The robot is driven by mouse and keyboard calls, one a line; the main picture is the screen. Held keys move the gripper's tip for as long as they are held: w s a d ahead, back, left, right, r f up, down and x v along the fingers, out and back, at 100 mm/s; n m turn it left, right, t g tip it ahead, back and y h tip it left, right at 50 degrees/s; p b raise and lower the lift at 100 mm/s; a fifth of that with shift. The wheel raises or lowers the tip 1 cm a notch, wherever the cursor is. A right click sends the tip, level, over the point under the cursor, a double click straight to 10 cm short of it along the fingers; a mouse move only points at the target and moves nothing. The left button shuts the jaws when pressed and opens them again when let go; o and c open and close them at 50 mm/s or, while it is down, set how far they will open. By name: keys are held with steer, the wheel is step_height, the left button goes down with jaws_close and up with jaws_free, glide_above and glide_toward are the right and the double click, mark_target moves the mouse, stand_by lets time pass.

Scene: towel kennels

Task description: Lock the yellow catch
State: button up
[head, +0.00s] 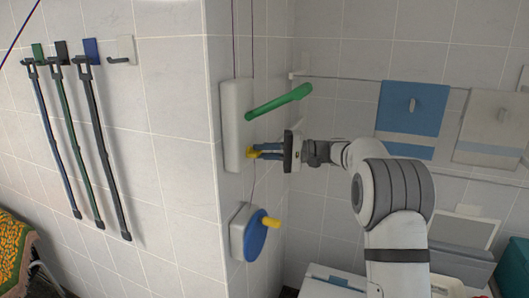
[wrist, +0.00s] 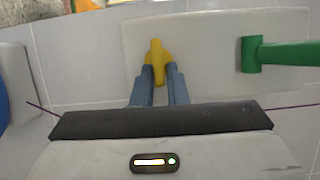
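The yellow catch (head: 252,153) sits low on the white wall plate (head: 232,125), below a green lever (head: 280,101). In the wrist view the yellow catch (wrist: 157,58) points away from me, with its near end between my fingertips. My gripper (head: 258,151) reaches the catch from the right. Its two blue fingers, also in the wrist view (wrist: 161,72), are close together on either side of the catch and look shut on it. The fingertips hide part of the catch. The green lever (wrist: 280,53) is right of my fingers in the wrist view.
Below the plate is a grey box with a blue disc (head: 255,236) and a yellow handle (head: 271,223). Several poles (head: 98,150) hang on the left wall. Blue (head: 412,108) and white towels hang on the right. Thin cords run along the wall by the plate.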

steer(key=o, duration=0.3)
steer(key=shift+a+f, duration=0.1)
steer(key=shift+a, duration=0.1)
steer(key=shift+d, duration=0.15)
steer(key=d, duration=0.2)
steer(key=d+b, duration=0.1)
steer(key=d, duration=0.2)
steer(key=d+b, duration=0.1)
steer(key=d, duration=0.1)
steer(key=shift+w+d, duration=0.25)
steer(key=shift+d, duration=0.05)
